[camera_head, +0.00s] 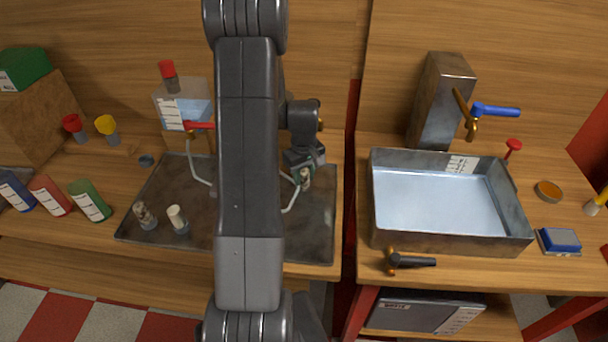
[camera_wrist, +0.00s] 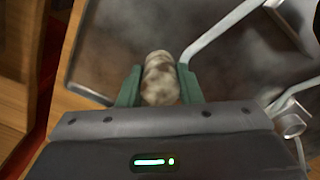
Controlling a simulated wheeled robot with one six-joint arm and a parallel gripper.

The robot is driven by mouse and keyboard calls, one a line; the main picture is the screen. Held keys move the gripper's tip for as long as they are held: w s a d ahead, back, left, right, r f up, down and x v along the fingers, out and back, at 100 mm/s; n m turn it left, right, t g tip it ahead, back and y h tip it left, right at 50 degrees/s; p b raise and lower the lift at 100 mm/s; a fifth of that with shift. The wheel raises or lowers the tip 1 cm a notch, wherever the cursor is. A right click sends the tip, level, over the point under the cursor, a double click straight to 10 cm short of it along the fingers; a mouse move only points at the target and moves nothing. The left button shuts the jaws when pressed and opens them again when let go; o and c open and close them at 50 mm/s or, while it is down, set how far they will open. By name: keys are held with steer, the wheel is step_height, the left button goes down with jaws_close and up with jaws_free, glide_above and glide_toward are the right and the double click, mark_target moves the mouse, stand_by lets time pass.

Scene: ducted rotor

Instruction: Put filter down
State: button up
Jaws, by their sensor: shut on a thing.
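The filter (camera_wrist: 160,78) is a short mottled beige-and-brown cylinder with a rounded end. My gripper (camera_wrist: 158,92) is shut on it, with a green finger on each side. In the head view my gripper (camera_head: 304,172) and the held filter (camera_head: 305,180) are over the right part of the dark metal tray (camera_head: 318,225). I cannot tell whether the filter touches the tray. Another mottled cylinder (camera_head: 144,214) and a white-topped one (camera_head: 177,218) stand on the tray's left part. My arm hides the tray's middle.
Bent pale tubes (camera_head: 197,168) rise near my gripper. A metal sink basin (camera_head: 440,195) stands on the right bench, with a black-handled tool (camera_head: 412,262) before it. The tray's front right is bare.

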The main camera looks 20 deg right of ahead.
mark_target(304, 171)
steer(key=o, duration=0.9)
steer(key=shift+o, duration=0.2)
step_height(304, 171, up, 12)
steer(key=shift+b, duration=0.4)
